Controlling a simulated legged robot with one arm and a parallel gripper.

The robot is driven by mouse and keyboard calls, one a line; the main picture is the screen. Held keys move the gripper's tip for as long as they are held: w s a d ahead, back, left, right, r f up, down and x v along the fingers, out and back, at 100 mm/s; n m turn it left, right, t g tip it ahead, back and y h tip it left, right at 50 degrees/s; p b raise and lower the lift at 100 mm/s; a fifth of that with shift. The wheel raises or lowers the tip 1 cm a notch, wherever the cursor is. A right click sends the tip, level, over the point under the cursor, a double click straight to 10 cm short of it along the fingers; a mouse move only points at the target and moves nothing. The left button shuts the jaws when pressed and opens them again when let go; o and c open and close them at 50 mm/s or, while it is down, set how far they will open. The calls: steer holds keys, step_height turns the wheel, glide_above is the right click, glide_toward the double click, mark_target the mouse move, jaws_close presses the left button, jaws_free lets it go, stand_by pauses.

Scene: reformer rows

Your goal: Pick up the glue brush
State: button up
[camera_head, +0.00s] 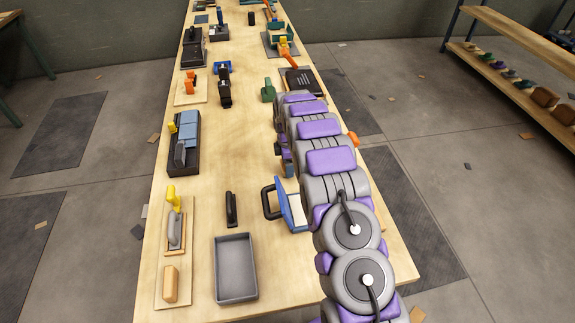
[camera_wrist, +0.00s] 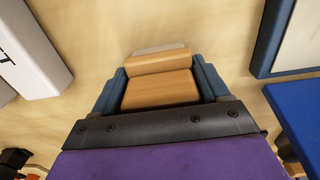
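In the wrist view a light wooden block-like piece (camera_wrist: 160,90), with a pale strip along its far edge, sits between my gripper's two blue-grey fingers. I take it for the glue brush, though its full shape is hidden by the dark palm. My gripper (camera_wrist: 160,72) shows no gap on either side of the wood, so it looks shut on it. Pale tabletop shows behind; I cannot tell whether the piece still touches it. In the head view my purple and grey arm covers the gripper and the brush.
The long wooden table (camera_head: 216,180) holds a grey tray (camera_head: 236,268), a black-handled tool (camera_head: 231,210), a blue-edged tool (camera_head: 291,208) by my arm and trowel boards at left. A white block (camera_wrist: 30,50) and blue-edged pieces flank the gripper. Shelves (camera_head: 510,70) stand right.

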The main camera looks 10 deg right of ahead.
steer(key=c, duration=0.7)
steer(key=shift+o, duration=0.2)
steer(key=shift+r, duration=0.1)
step_height(320, 180, up, 10)
steer(key=shift+f+p, duration=0.1)
steer(key=shift+p, duration=1.1)
steer(key=o, duration=0.5)
steer(key=c, duration=0.3)
